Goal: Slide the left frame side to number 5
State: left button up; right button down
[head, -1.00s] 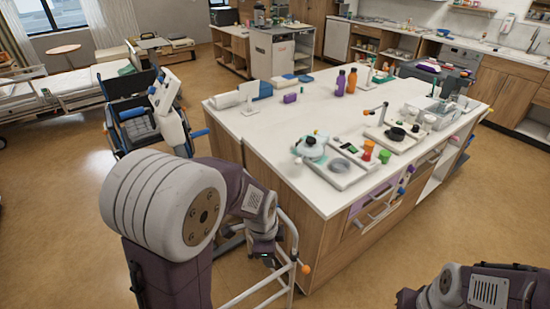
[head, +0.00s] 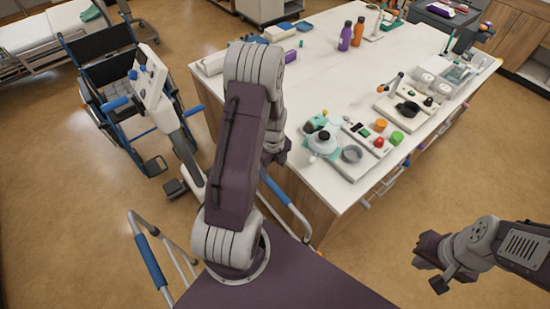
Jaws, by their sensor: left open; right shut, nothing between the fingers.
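A grey tubular frame with blue grips stands on the floor near my base. Its left side (head: 150,262) shows at the lower left, and its right side (head: 288,202) shows beside the counter's near corner. Number marks on it are too small to make out. My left gripper (head: 277,157) is open, partly hidden behind its own arm, above the near-left edge of the counter and apart from the frame's left side. My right gripper (head: 430,265) is shut and empty at the lower right, over bare floor.
A white-topped counter (head: 330,90) holds bottles, a teal-and-white device (head: 322,141), a tray of coloured caps (head: 375,135) and other items. A blue wheelchair (head: 105,85) and a white pedal machine (head: 155,90) stand at the left. The floor between them and the frame is clear.

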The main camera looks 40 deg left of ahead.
aim_at(274, 185)
pick_arm(q)
notch_tip(274, 185, down, 14)
jog(key=b, duration=1.2)
jog(key=shift+f, duration=0.25)
grip_shut()
jog(key=shift+w+a+r+p, duration=0.1)
jog(key=shift+r+p, duration=3.2)
jog(key=shift+r, duration=0.6)
jog(key=shift+f, duration=0.1)
